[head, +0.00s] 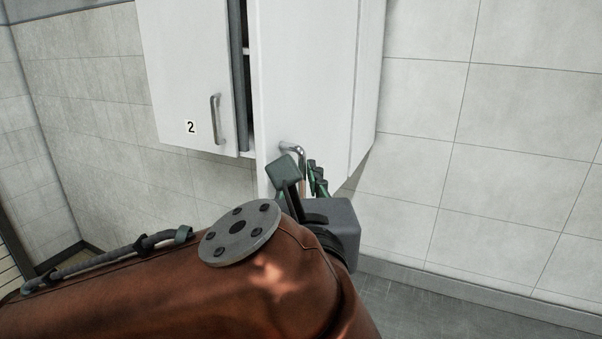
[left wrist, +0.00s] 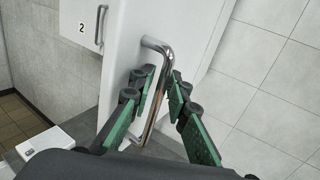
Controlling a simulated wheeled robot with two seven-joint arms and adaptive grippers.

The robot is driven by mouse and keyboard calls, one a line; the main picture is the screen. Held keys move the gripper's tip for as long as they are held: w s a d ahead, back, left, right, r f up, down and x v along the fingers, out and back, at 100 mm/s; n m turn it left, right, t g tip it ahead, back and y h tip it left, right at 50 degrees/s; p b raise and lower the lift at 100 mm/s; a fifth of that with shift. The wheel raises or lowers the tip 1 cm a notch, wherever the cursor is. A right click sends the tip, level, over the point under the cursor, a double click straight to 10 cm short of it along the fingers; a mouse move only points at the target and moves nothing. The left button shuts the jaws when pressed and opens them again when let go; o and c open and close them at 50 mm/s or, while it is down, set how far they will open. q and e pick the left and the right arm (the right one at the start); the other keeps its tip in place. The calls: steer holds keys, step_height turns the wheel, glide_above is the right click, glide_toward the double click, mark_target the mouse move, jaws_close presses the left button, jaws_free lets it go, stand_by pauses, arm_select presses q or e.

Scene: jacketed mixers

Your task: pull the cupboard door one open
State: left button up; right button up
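Cupboard door one (head: 305,75) is the right-hand white door; it stands ajar, with a dark gap and a shelf edge showing between it and door 2. Its number is not visible. Its chrome bar handle (head: 293,148) shows at the lower edge, and also in the left wrist view (left wrist: 165,62). My left gripper (head: 302,178) is at this handle. In the left wrist view its green fingers (left wrist: 162,84) lie on either side of the bar, close against it, and look shut on it. My right gripper is not in view.
Door 2 (head: 190,65) of the white cupboard is to the left, with its own handle (head: 215,118), and looks closed. A tiled wall (head: 480,150) lies to the right. A white box-like object (left wrist: 45,138) shows at lower left in the wrist view.

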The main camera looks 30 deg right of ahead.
arm_select(q)
steer(key=shift+d, duration=0.1)
steer(key=v, duration=1.2)
